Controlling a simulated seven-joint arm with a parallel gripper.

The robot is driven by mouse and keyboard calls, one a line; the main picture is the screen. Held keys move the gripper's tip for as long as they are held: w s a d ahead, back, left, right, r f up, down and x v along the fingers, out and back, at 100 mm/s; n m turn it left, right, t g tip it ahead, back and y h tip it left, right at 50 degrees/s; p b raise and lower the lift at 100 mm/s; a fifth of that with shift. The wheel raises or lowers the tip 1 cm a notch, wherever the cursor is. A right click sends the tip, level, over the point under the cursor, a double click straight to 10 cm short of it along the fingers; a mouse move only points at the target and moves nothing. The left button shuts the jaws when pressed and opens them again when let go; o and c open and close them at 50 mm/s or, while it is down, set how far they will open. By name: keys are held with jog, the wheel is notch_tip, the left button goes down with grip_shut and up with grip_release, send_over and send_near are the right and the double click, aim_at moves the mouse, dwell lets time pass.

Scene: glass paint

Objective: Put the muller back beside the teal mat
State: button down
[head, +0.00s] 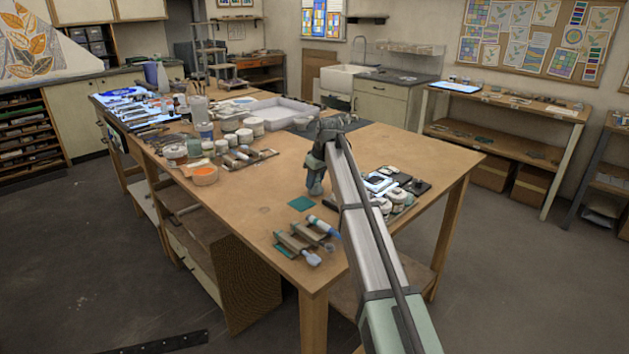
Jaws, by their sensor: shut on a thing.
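A small teal mat (301,203) lies flat and bare on the near part of the wooden table. My gripper (315,188) points down over the table just beyond and right of this mat. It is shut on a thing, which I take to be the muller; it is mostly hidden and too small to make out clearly. I cannot tell whether it touches the tabletop. A second teal patch (284,252) shows at the near edge, partly under the tool rests.
Tool rests with brushes or tubes (305,240) lie near the front edge. White jars (385,203) and dark slabs (415,186) stand right of my gripper, partly behind my arm. An orange pot (205,174) and more jars stand left. The tabletop left of the mat is clear.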

jog(key=shift+f, duration=0.6)
dwell(1.2)
jog(key=c, duration=0.8)
grip_release()
jog(key=shift+o, duration=0.2)
